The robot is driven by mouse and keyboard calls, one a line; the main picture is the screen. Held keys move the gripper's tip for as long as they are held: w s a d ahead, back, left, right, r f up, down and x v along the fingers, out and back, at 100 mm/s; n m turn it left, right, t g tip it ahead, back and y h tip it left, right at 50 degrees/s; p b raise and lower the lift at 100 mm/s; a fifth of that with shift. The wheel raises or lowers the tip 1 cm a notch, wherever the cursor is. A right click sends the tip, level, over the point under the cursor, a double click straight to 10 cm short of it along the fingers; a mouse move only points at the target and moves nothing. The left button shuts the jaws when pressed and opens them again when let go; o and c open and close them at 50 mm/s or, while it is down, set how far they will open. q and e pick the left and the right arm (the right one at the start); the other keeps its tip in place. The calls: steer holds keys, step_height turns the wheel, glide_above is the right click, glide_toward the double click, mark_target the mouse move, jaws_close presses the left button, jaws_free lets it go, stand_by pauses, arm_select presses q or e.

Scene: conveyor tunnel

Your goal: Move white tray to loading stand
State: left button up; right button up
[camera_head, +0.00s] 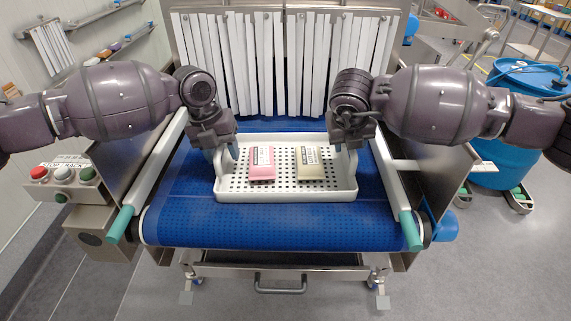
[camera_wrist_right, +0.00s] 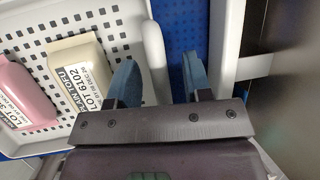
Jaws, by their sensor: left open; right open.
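The white tray (camera_head: 286,194) is a shallow perforated tray lying flat on the blue conveyor belt (camera_head: 190,205). My right gripper (camera_head: 346,150) is at the right end. In the right wrist view its blue fingers (camera_wrist_right: 157,80) are open, one over the tray's inner side and one outside, with the tray wall between them. I cannot tell if they touch it.
White strip curtains (camera_head: 262,62) hang across the tunnel behind the tray. White guide rails with green ends (camera_head: 411,228) flank the belt. A control box with buttons (camera_head: 63,180) stands at the left. A blue drum (camera_head: 520,90) stands at the right. No loading stand is clearly identifiable.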

arm_select(q)
steer(key=shift+f, duration=0.15)
arm_select(e)
steer(key=shift+f, duration=0.1)
arm_select(q)
jaws_close()
arm_select(e)
jaws_close()
arm_select(q)
steer(key=shift+d, duration=0.1)
steer(key=shift+r, duration=0.3)
arm_select(e)
steer(key=shift+r, duration=0.2)
